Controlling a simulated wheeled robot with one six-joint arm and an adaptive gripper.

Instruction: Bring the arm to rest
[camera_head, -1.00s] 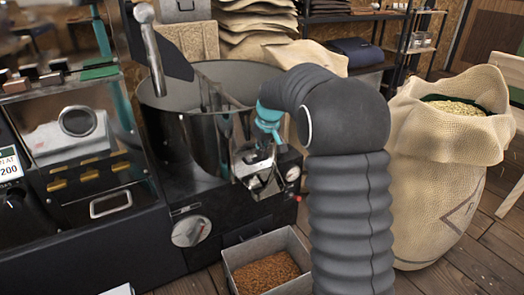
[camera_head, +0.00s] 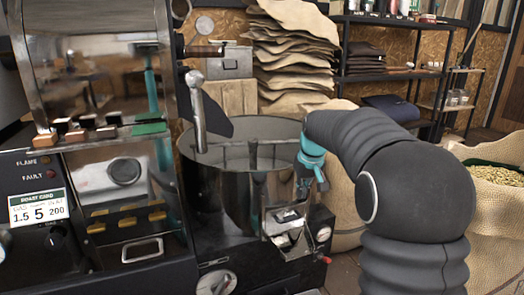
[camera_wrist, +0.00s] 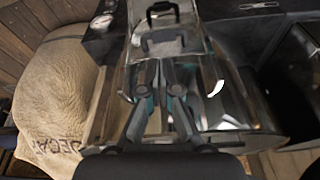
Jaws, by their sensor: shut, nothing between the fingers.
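My arm rises at the right of the head view, bends over and reaches left to a teal wrist ring. My gripper (camera_wrist: 159,78) shows in the wrist view as two slim grey and teal fingers, shut and empty. In the head view the fingers are small and hard to make out, just below the teal ring. They are in front of the round metal cooling drum (camera_head: 232,200) of the roaster, near its metal outlet chute (camera_head: 284,222). Whether they touch the chute I cannot tell.
The black roaster (camera_head: 95,225) fills the left. An open sack of pale beans (camera_head: 495,225) stands at the right, near my arm. Stacked sacks (camera_head: 290,55) and a shelf (camera_head: 385,75) are behind. A printed burlap sack (camera_wrist: 52,95) lies left in the wrist view.

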